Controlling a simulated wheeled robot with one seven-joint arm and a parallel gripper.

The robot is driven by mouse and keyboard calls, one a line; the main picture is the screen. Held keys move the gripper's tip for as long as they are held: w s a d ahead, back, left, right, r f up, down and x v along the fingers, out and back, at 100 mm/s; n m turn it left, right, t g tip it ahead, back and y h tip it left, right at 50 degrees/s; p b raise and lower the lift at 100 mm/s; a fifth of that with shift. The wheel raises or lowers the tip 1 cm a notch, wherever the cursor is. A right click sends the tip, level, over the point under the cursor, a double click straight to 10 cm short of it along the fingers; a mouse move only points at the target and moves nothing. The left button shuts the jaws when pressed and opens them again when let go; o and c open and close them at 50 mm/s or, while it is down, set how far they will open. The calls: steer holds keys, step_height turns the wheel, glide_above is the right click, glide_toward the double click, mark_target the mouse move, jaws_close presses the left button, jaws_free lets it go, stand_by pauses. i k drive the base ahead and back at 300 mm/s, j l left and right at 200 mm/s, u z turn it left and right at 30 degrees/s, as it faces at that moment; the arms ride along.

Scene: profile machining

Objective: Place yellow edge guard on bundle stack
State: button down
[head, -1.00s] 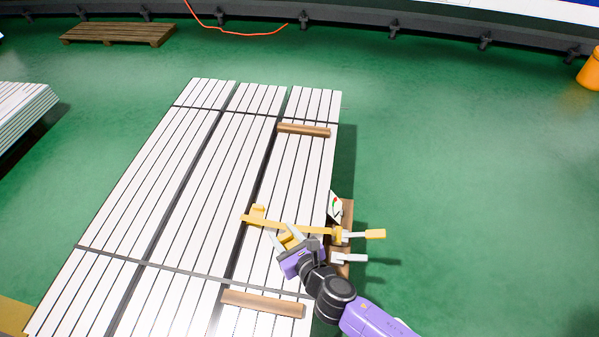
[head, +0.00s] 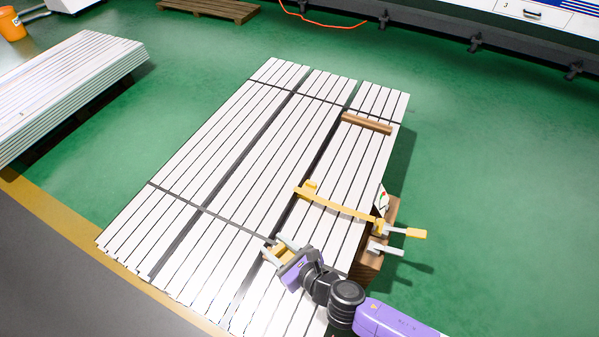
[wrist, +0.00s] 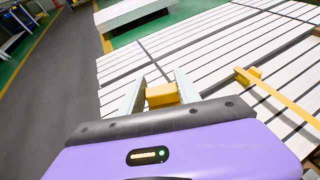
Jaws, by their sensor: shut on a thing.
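My gripper (head: 275,249) is shut on a yellow edge guard, which shows as a block between the two fingers in the wrist view (wrist: 162,95). The bundle stack (head: 235,150) is a wide layer of long white profiles in three groups, crossed by dark straps. The gripper is over its near right part, by the dark gap beside the right group. The guard's underside is hidden, so I cannot tell whether it touches the stack.
A yellow bar clamp (head: 340,207) spans the right group, its handles sticking out over the right side. A wooden batten (head: 367,123) lies across that group's far part. Another profile stack (head: 70,85) stands at left. Green floor is clear at right.

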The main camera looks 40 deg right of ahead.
mark_target(354, 159)
steer(key=l+u, duration=0.3)
steer(key=l, duration=0.65)
steer(key=k+l+u, duration=0.1)
steer(key=l+u, duration=0.2)
steer(key=l, duration=0.7)
steer(key=k+l, duration=0.1)
steer(key=l, duration=1.15)
